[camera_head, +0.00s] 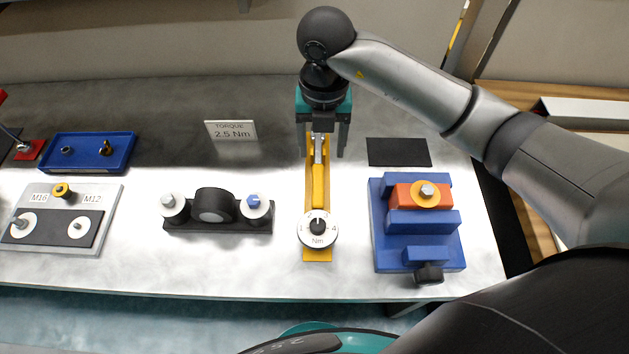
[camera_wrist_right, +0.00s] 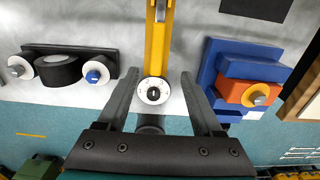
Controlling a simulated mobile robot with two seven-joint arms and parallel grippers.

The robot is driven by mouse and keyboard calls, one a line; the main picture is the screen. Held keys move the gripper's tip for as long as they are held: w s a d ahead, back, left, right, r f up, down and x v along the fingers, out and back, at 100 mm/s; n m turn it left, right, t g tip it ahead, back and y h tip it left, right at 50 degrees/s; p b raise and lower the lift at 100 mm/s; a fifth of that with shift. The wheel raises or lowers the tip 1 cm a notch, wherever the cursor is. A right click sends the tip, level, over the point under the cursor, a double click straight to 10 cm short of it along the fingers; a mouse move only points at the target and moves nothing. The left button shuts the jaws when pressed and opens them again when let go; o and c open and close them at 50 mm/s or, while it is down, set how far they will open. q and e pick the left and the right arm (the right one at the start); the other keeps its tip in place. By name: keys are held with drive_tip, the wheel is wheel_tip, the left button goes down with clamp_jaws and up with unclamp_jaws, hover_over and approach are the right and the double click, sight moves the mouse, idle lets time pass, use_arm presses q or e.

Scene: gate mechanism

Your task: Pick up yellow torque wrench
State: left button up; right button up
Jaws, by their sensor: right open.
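The yellow torque wrench (camera_head: 318,186) lies lengthwise on a yellow holder (camera_head: 317,255) in the middle of the grey table. Its round white dial faces up at the near end in the head view. The wrench (camera_wrist_right: 157,45) also shows in the right wrist view. My right gripper (camera_head: 323,145) is open, with its fingers on either side of the wrench's far end in the head view. In the right wrist view the gripper (camera_wrist_right: 158,79) appears empty, with the dial between its fingers. Height above the wrench is hard to tell. My left gripper is out of view.
A blue fixture (camera_head: 417,250) with an orange block stands right of the wrench. A black mount (camera_head: 217,226) with two bolts stands left. Farther left are a grey plate (camera_head: 110,200) and a blue tray (camera_head: 88,166). A "2.5 Nm" sign (camera_head: 231,130) stands behind.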

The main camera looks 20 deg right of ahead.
sight(318, 183)
wheel_tip(318, 183, down, 8)
drive_tip(key=shift+f, duration=0.1)
drive_tip(key=shift+a+f+b, duration=0.15)
drive_tip(key=shift+f, duration=1.2)
drive_tip(key=shift+a+f+b, duration=0.15)
drive_tip(key=shift+f, duration=1.15)
clamp_jaws()
drive_tip(key=shift+w+r, duration=0.1)
